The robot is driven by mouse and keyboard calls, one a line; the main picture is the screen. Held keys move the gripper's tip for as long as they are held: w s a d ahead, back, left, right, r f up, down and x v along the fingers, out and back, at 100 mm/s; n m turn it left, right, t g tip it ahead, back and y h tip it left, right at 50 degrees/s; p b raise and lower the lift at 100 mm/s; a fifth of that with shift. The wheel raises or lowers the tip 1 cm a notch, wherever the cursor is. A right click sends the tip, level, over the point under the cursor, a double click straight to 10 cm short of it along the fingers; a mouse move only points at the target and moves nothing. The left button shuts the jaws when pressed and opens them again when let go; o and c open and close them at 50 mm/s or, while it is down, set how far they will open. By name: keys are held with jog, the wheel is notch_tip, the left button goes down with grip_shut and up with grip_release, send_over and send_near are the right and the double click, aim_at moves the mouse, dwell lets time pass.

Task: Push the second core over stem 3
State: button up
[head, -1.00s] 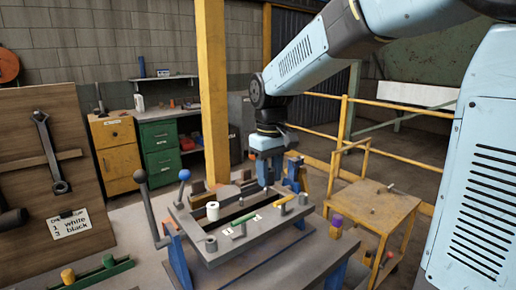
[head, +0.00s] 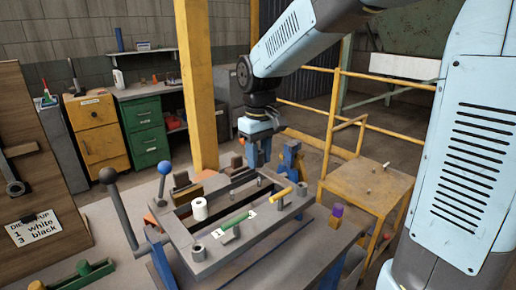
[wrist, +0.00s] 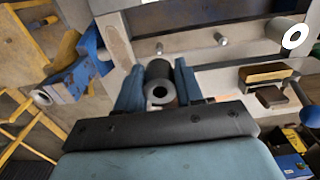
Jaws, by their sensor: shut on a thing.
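My gripper (wrist: 158,85) is shut on a black hollow core (wrist: 160,80), with one blue finger on each side and its open bore facing the camera. In the head view my gripper (head: 257,160) hangs over the back edge of the grey die frame (head: 185,238). A white hollow core (head: 200,209) stands upright on the frame's left part; it also shows in the wrist view (wrist: 295,36). Two bare stems show in the wrist view, a nearer one (wrist: 158,48) and one farther right (wrist: 220,38). The stem numbers are not readable. The held core is apart from both stems.
A setup sign (head: 42,226) reads "1 white, 3 black". On the frame are a green bar (head: 234,219), a grey ring (head: 198,252) and a yellow-handled piece (head: 281,192). Levers with black and blue knobs stand at left. A yellow table (head: 365,180) stands at right.

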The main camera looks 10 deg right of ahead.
aim_at(260, 179)
jog(key=shift+f, duration=1.15)
jog(key=shift+s+d+f, duration=0.15)
jog(key=shift+s+f, duration=0.1)
jog(key=shift+f, duration=0.15)
jog(key=shift+f, duration=1.6)
dwell(1.1)
jog(key=o, duration=1.1)
notch_tip(260, 179, up, 14)
jog(key=shift+f, duration=0.2)
